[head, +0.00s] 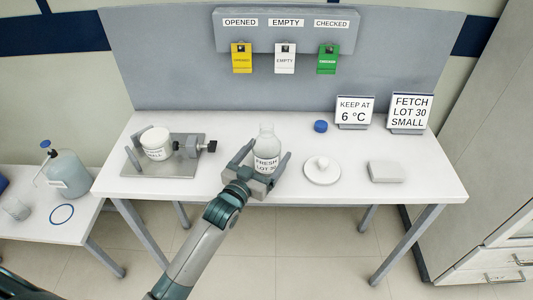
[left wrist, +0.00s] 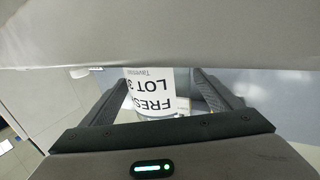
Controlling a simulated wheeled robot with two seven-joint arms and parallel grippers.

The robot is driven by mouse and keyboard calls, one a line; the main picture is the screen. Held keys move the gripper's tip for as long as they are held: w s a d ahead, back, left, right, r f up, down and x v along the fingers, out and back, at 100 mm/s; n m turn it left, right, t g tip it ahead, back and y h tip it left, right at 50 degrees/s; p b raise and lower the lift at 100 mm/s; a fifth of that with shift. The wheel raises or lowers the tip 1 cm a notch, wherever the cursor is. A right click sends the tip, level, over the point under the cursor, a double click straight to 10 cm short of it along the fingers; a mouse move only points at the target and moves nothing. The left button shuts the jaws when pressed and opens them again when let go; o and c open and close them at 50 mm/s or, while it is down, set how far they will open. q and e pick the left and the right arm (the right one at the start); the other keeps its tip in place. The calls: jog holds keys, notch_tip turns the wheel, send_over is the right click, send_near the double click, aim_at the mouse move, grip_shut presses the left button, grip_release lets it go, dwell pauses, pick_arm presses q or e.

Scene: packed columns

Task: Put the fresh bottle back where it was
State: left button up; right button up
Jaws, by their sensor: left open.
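The fresh bottle (head: 266,143) is clear with a white label reading FRESH LOT 30. It appears upright on the white table, near the middle of its front part. My left gripper (head: 267,156) reaches in from the front with one finger on each side of the bottle. Its fingers are open. In the left wrist view, the bottle's label (left wrist: 150,92) shows upside down between the two dark fingers, with a visible gap at least on the left. The bottle's base is hidden behind my gripper. My right gripper is not in view.
Left of the bottle, a white jar (head: 156,144) sits in a metal clamp fixture (head: 172,167). To the right are a white round dish with a knob (head: 322,171), a pale block (head: 386,172) and a blue cap (head: 320,126). Signs (head: 409,111) stand at the back right.

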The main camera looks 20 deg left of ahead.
pick_arm(q)
jog(key=shift+s+r, duration=0.1)
jog(key=shift+s+a, duration=0.1)
jog(key=shift+s, duration=0.2)
jog(key=s+b, duration=0.1)
jog(key=s, duration=0.2)
jog(key=s+a, duration=0.1)
jog(key=s, duration=0.3)
jog(key=s+a+b, duration=0.1)
jog(key=s, duration=0.3)
jog(key=shift+b, duration=0.35)
jog(key=shift+a, duration=0.2)
